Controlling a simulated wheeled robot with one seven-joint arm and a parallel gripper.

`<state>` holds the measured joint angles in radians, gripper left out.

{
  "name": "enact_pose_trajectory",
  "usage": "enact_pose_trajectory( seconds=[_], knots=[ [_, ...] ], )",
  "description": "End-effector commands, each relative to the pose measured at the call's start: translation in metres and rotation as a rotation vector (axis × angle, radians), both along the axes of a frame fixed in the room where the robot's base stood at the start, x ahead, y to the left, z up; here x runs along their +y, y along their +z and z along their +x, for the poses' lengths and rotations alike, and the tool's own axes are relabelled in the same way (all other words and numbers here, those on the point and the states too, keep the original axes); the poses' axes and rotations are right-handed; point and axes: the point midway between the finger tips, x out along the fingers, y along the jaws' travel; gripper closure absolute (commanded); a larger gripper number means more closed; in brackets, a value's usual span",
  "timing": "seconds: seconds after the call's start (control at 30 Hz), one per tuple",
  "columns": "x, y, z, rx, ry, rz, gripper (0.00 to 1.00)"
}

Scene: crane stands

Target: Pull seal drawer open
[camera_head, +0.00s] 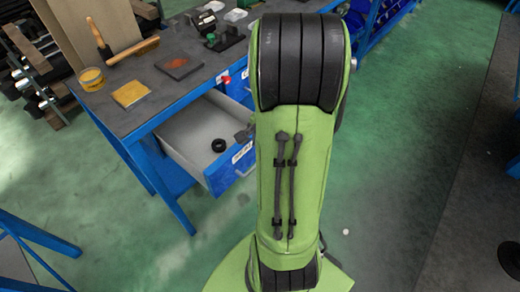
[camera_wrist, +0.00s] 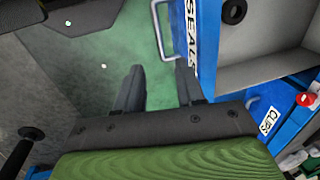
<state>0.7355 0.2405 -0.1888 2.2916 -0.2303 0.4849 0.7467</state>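The seal drawer stands pulled out of the blue workbench in the head view, its grey inside (camera_head: 192,128) showing and its blue front (camera_head: 234,172) facing my arm. A black ring (camera_head: 218,145) lies in it. In the wrist view the drawer's blue front with the SEALS label (camera_wrist: 189,28) is at the upper right, with the black ring (camera_wrist: 233,11) beside it. Its thin metal handle (camera_wrist: 158,32) is just beyond my fingertips. My gripper (camera_wrist: 158,70) is open, fingers apart, with nothing between them. My arm hides most of the gripper in the head view.
A CLIPS drawer (camera_wrist: 270,118) is beside the seal drawer. Green floor (camera_head: 405,130) right of my arm is mostly clear.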

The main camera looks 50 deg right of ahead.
Motion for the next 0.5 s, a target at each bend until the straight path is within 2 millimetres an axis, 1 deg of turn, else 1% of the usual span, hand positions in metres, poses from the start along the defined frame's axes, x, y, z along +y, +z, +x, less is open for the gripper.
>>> enact_pose_trajectory(
  seconds=[0.03, 0.1, 0.2, 0.3, 0.5],
  knots=[
    [0.0, 0.02, -0.002, -0.004, 0.0, -0.003, 0.62],
    [-0.001, 0.036, -0.006, -0.003, 0.0, -0.002, 0.62],
    [-0.001, 0.052, -0.009, -0.002, 0.0, -0.002, 0.62],
    [0.0, 0.059, -0.011, -0.001, 0.0, 0.0, 0.62],
    [0.0, 0.06, -0.012, 0.0, 0.0, 0.001, 0.62]
  ],
)
